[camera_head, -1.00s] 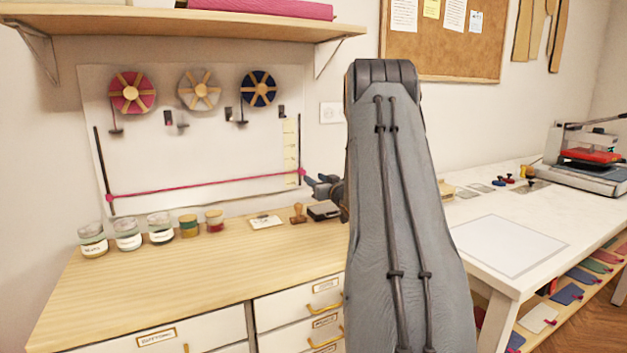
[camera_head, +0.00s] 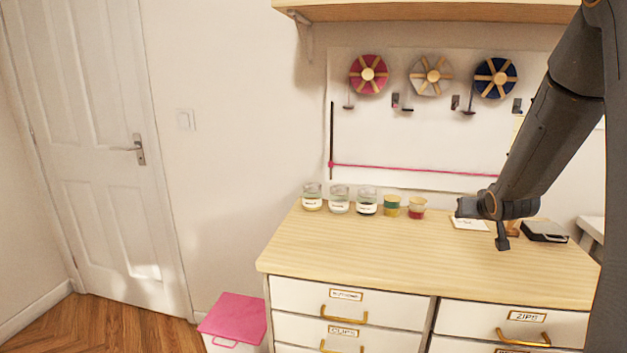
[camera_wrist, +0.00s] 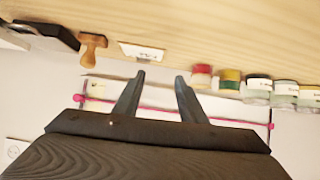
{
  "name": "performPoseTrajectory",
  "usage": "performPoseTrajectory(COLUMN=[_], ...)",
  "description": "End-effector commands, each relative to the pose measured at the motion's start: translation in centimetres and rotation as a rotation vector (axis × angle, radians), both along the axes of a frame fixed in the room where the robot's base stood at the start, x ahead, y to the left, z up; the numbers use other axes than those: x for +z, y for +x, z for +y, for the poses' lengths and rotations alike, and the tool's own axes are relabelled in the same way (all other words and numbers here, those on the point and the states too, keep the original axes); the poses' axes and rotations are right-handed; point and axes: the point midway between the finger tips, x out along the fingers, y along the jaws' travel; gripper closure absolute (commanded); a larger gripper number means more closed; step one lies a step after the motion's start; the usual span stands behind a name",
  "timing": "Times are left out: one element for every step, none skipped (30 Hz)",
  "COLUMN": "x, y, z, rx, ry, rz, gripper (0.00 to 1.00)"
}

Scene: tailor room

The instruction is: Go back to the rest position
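My gripper (camera_head: 488,210) is at the right in the head view, above the back part of the wooden counter (camera_head: 345,248), with my arm reaching in from the right edge. In the wrist view my gripper (camera_wrist: 160,85) has its two fingers apart with nothing held between them. The counter shows upside down there, with a stamp (camera_wrist: 93,48), a white label card (camera_wrist: 142,52) and the jars beyond the fingertips. I cannot tell from these frames how far the fingertips are from the counter.
Several jars (camera_head: 339,200) stand along the counter's back, with a dark ink pad (camera_head: 544,232) at right. Thread spools (camera_head: 432,76) hang on the wall under a shelf (camera_head: 430,11). A pink-lidded bin (camera_head: 233,316) stands left of the drawers. Floor before the door (camera_head: 90,150) is clear.

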Motion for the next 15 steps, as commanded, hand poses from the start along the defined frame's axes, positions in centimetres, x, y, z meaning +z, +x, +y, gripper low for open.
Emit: performPoseTrajectory(x=[-0.4, -0.9, -1.5, -1.9, -2.3, -2.9, -3.3, -3.7, -4.2, -4.5, -4.8, -5.2, -5.5, -5.7, -6.0], y=[-1.7, -2.8, -4.5, -5.8, -7.2, -9.2, -10.7, -12.2, -14.3, -15.8, -17.4, -19.5, -21.1, -22.5, -24.5], z=[3.3, 5.0, 7.1, 8.7, 10.2, 12.1, 13.5, 14.9, 16.5, 17.6, 18.7, 20.1, 21.1, 22.0, 23.1], rx=[0.018, 0.026, 0.036, 0.047, 0.055, 0.070, 0.081, 0.094, 0.110, 0.119, 0.132, 0.147, 0.159, 0.171, 0.187], ry=[0.012, 0.019, 0.029, 0.035, 0.043, 0.051, 0.058, 0.065, 0.071, 0.075, 0.079, 0.087, 0.093, 0.097, 0.102], rz=[0.064, 0.104, 0.160, 0.200, 0.241, 0.294, 0.333, 0.373, 0.424, 0.460, 0.497, 0.545, 0.580, 0.612, 0.653], gripper=[0.62, 0.62, 0.62, 0.62, 0.62, 0.62, 0.62, 0.62, 0.62, 0.62, 0.62, 0.62, 0.62, 0.62, 0.62])
